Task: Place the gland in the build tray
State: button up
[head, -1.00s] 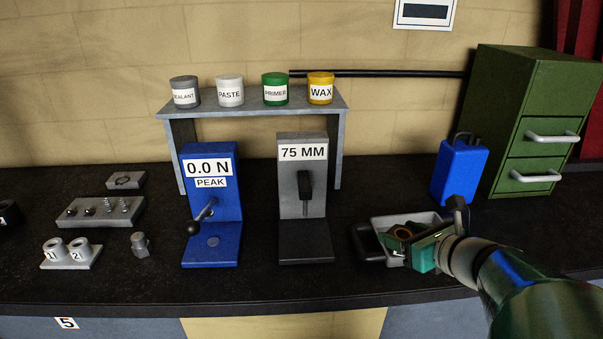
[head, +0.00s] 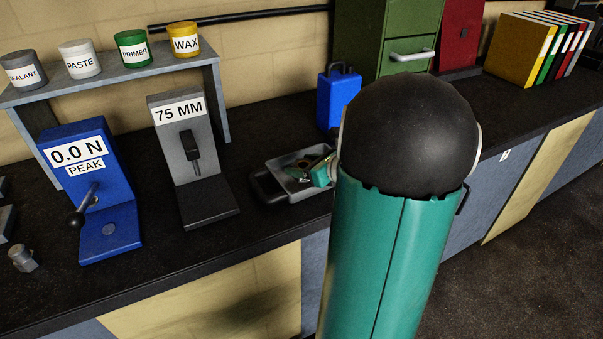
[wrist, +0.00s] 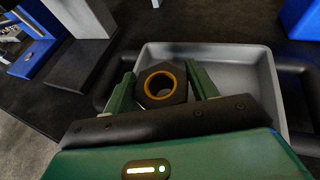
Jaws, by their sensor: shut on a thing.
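The gland (wrist: 162,84) is a dark hexagonal nut-like piece with a brass-coloured ring in its bore. My gripper (wrist: 160,90) is shut on it, with a green finger on each side. The build tray (wrist: 235,54) is a grey shallow tray with dark handles; the gland shows over its left part in the wrist view. In the head view the tray (head: 297,189) stands on the black bench, with my gripper (head: 308,172) at it. My arm hides the tray's right side there. I cannot tell whether the gland touches the tray floor.
The grey 75 MM stand (head: 190,150) and the blue PEAK tester (head: 95,190) stand left of the tray. A blue can (head: 338,98) and a green drawer cabinet (head: 400,35) stand behind it. The bench front edge is close.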

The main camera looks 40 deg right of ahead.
aim_at(304, 185)
jog(key=shift+w+d+f, duration=0.15)
jog(key=shift+d+f, duration=0.05)
jog(key=shift+f, duration=0.1)
notch_tip(304, 185, down, 2)
jog(key=shift+f, duration=0.45)
jog(key=shift+f, duration=0.35)
